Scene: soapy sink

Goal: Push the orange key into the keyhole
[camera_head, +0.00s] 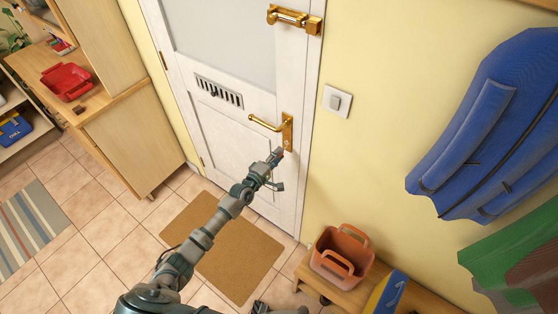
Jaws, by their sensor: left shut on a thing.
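The white door (234,128) has a gold handle (268,124) on a gold plate (288,130). The keyhole is at the plate's lower end, too small and too covered to make out. My left gripper (277,157) is shut at the lower end of the plate. The orange key is hidden or too small to see clearly between its fingers, and how deep it sits cannot be told. A dark part at the bottom edge (262,307) may be my right gripper, mostly cut off; its fingers are not clear.
A gold latch (293,19) is high on the door. A light switch (337,101) is on the yellow wall. An orange basket (342,258) stands on a wooden bench at lower right. Blue clothing (490,130) hangs at right. A brown mat (240,262) lies before the door.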

